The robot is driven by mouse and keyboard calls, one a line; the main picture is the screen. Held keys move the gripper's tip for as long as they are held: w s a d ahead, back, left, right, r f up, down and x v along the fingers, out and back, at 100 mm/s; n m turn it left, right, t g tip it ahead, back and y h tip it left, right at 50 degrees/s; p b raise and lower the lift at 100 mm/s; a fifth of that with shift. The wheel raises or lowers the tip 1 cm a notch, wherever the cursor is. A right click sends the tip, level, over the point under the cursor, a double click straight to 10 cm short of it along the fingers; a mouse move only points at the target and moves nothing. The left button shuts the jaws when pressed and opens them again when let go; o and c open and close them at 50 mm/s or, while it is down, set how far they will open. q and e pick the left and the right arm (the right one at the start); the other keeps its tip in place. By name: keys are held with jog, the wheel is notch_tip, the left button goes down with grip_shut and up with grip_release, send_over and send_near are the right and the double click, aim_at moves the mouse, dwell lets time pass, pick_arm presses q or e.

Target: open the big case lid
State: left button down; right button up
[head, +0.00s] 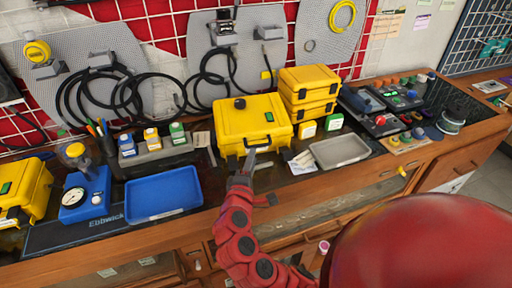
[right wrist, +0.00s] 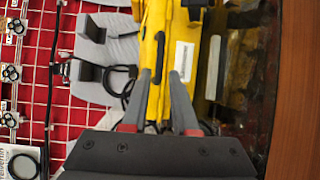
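The big yellow case (head: 235,125) stands on the bench in the middle of the head view. Its lid (head: 262,108) looks shut, with a small round black object on top. A black handle shows on its front. My right gripper (head: 251,158) is at the front of this case, just below the handle. In the right wrist view, the fingers of my right gripper (right wrist: 161,78) are apart, with yellow case surface (right wrist: 157,100) between and beyond them. I cannot tell whether they touch it. My left gripper is in neither view.
Two stacked smaller yellow cases (head: 310,83) stand behind right. A grey tray (head: 340,151) and papers lie to the right, a blue tray (head: 163,191) to the left. Bottles in a grey rack (head: 152,152) stand left of the case. Black cables hang on the wall behind.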

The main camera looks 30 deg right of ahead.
aim_at(257, 146)
jog(key=p+x, duration=0.1)
jog(key=x, duration=0.4)
jog(key=shift+s+r, duration=0.1)
jog(key=shift+x, duration=0.75)
grip_shut()
dwell(0.6)
